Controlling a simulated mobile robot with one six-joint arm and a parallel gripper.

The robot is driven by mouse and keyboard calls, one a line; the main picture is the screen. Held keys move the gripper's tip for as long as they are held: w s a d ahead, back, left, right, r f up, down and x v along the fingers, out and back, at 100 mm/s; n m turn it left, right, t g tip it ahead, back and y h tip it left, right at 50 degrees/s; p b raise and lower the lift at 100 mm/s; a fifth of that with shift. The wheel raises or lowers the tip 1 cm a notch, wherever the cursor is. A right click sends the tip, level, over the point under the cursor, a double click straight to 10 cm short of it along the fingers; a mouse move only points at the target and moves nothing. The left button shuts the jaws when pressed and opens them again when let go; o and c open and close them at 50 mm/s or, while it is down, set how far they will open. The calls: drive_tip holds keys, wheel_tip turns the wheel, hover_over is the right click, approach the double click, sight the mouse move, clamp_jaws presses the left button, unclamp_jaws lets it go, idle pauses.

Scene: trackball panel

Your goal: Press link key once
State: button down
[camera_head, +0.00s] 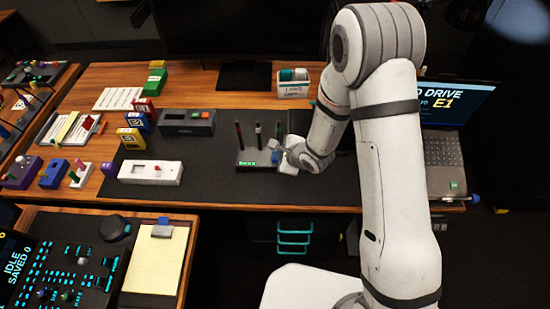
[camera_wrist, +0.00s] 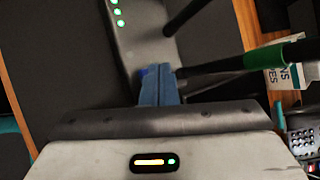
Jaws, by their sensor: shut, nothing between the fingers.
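A small grey panel (camera_head: 247,154) with upright dark posts and a row of green lights stands on the dark mat. It also shows in the wrist view (camera_wrist: 135,35), with its green lights at the upper left. A bit of blue (camera_wrist: 143,71), possibly a key, shows at my fingertips. No label for a link key is readable, so I cannot tell if this is it. My gripper (camera_wrist: 158,70) has its blue-grey fingers together, pointing at the panel beside the posts. Whether the tips touch the blue part is hidden.
Dark posts (camera_wrist: 215,68), one with a green band, rise close to the fingers on the right in the wrist view. A laptop (camera_head: 445,150) stands at the right.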

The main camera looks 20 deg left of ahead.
drive_tip(key=shift+f, duration=0.25)
drive_tip(key=shift+r, duration=0.15)
idle(0.3)
drive_tip(key=shift+r+p, duration=0.75)
drive_tip(key=shift+p, duration=0.2)
wheel_tip(320, 180, up, 5)
drive_tip(key=p, duration=0.5)
idle(0.6)
